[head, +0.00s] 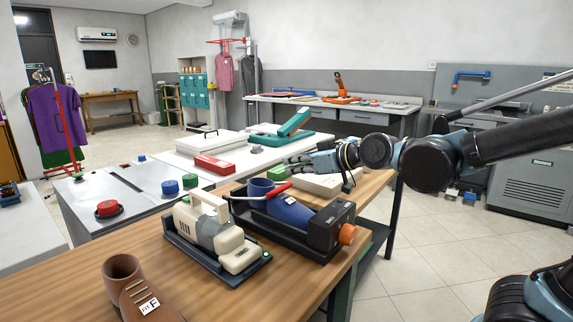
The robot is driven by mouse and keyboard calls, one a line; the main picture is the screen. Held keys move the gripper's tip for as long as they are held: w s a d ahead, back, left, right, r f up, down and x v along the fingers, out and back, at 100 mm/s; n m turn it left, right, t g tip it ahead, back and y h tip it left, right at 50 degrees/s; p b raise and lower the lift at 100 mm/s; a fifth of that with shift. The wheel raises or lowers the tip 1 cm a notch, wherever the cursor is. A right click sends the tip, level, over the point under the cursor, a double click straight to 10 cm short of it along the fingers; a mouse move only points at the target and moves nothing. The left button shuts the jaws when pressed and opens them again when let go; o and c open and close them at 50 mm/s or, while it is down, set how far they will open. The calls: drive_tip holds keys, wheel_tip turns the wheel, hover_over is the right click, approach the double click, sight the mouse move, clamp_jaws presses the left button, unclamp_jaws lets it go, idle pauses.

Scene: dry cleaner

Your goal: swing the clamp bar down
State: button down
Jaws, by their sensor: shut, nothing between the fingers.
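A black stretcher-like frame (322,233) with an orange knob (347,234) stands on the wooden table. A blue boot (291,211) lies in it. A thin bar with a red grip (277,190), which looks like the clamp bar, crosses above the boot near its shaft. It looks roughly level, tilted up to the right; its pivot is not clear. My gripper (291,164) is shut and empty, pointing left, just behind and above the red grip in the picture. I cannot tell whether it touches the bar, but a gap seems to show.
A beige device (216,233) in a black tray sits left of the frame, close beside it. A brown shoe (139,288) with a tag stands at the front left. A light grey box (318,184) lies behind the frame. The table's front middle (232,304) is bare.

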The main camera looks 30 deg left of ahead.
drive_tip(key=d+f, duration=0.1)
drive_tip(key=d, duration=0.5)
drive_tip(key=shift+s+f, duration=0.2)
drive_tip(key=shift+s, duration=0.25)
drive_tip(key=shift+a, duration=0.1)
drive_tip(key=w+d+f+m+t+h, duration=0.25)
drive_tip(key=w+d, duration=0.35)
drive_tip(key=w, duration=0.4)
drive_tip(key=w+d+f+m+t+h, duration=0.1)
drive_tip(key=w+d+f+m+h, duration=0.15)
drive_tip(key=w+d, duration=0.45)
drive_tip(key=w+d+f+m+t+h, duration=0.1)
drive_tip(key=w+d+f+m+h, duration=0.2)
drive_tip(key=d, duration=0.9)
drive_tip(key=w+d+f+m+t+h, duration=0.15)
drive_tip(key=w+d+m, duration=0.25)
drive_tip(key=d, duration=0.5)
drive_tip(key=s+d+f+m+g+h, duration=0.15)
drive_tip(key=d+m+h, duration=0.3)
drive_tip(key=d, duration=1.05)
drive_tip(key=s+f+g, duration=0.4)
drive_tip(key=s+f, duration=0.7)
drive_tip(key=s, duration=0.5)
drive_tip(key=shift+a, duration=0.4)
drive_tip(key=shift+w+n+g, duration=0.15)
drive_tip(key=shift+n+g, duration=0.1)
